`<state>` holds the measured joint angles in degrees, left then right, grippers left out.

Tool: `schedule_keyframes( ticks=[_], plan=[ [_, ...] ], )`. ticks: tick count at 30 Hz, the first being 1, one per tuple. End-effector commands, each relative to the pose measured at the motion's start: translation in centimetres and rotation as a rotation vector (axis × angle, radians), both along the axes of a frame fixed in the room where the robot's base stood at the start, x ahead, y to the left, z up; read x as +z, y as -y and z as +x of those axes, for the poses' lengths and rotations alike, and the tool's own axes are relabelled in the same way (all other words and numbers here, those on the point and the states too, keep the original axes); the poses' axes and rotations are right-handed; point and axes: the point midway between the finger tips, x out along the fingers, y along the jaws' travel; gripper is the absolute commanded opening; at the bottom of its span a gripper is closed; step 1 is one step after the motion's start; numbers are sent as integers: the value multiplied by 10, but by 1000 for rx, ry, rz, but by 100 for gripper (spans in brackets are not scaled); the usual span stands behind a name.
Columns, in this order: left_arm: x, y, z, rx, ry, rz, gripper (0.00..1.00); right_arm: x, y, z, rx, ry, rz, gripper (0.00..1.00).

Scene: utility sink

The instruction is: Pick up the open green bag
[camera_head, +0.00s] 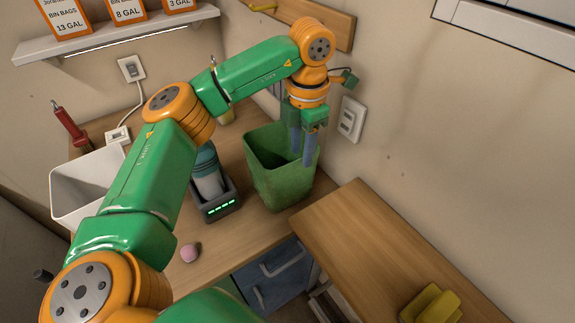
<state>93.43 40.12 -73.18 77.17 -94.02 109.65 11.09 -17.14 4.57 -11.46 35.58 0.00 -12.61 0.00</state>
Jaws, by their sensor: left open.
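The open green bag (280,184) stands upright on the wooden counter near the wall, with its mouth facing up. My left gripper (303,158) points down at the bag's right side. Its grey-blue fingers are apart, with nothing seen gripped between them. The fingers overlap the bag's mouth and right rim. I cannot tell whether they touch the rim or which finger is inside. My right gripper is not in view.
A dark holder (220,208) with a blue-capped container, a pink ball (190,253) and a white bin (67,193) are left of the bag. A lower-right wooden surface (375,240) bears a yellow object (432,304). A wall outlet (352,119) is close to the gripper.

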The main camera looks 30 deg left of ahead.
Motion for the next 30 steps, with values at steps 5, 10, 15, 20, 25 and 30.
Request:
schedule_keyframes(
  ticks=[5,10,15,20,25,30],
  plan=[
    [-26,1,-3,-3,-8,-1,41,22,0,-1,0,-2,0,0],
    [-55,1,-3,-1,-3,-4,41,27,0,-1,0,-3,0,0],
    [-59,1,-2,-2,-1,-4,41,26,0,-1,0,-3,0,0],
    [-59,1,-2,-2,-1,-4,12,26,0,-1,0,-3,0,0],
    [-59,1,-2,-2,-1,-4,0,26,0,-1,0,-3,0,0],
    [-59,1,-2,-2,-1,-5,0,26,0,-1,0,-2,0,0]
  ],
)
